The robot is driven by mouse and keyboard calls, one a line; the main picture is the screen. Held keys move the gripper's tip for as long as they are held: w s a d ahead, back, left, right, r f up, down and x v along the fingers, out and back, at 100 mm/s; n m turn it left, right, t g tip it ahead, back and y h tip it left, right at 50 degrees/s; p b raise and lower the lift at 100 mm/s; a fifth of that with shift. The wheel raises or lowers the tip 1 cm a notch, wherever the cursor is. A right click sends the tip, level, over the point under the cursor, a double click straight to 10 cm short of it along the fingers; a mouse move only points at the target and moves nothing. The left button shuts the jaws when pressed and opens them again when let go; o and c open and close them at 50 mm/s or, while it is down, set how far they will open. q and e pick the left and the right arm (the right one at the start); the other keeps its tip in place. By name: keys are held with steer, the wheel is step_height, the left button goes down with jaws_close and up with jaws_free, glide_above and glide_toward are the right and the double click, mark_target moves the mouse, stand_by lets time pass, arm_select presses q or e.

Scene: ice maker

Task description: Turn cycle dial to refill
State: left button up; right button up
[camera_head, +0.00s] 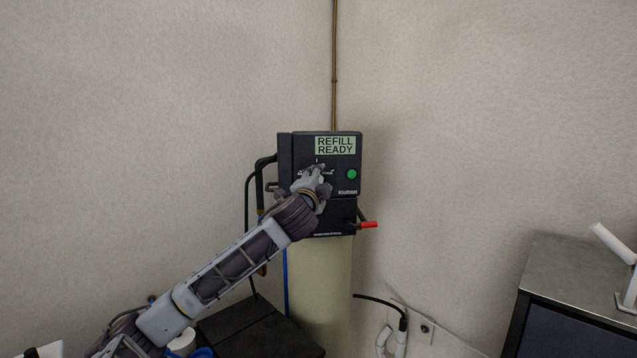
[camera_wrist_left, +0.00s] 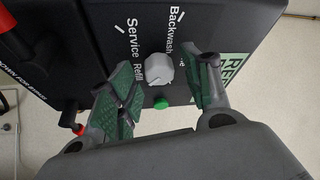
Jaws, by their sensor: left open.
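The black control unit (camera_head: 345,209) stands on a pale tank against the wall. Its screen (camera_head: 335,145) reads "REFILL READY". The grey cycle dial (camera_wrist_left: 159,69) shows in the left wrist view, with the labels Backwash, Service and Refill around it. I cannot tell exactly which label its pointer faces. In the head view my left gripper (camera_head: 316,182) covers most of the dial. My right gripper is not in view.
A green button (camera_head: 351,174) sits right of the dial, and a red-handled lever (camera_head: 369,225) sticks out lower right. Dark hoses (camera_head: 249,190) run down the unit's left side. A dark cabinet (camera_head: 580,270) stands at the right.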

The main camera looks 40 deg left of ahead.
arm_select(q)
steer(key=v, duration=1.2)
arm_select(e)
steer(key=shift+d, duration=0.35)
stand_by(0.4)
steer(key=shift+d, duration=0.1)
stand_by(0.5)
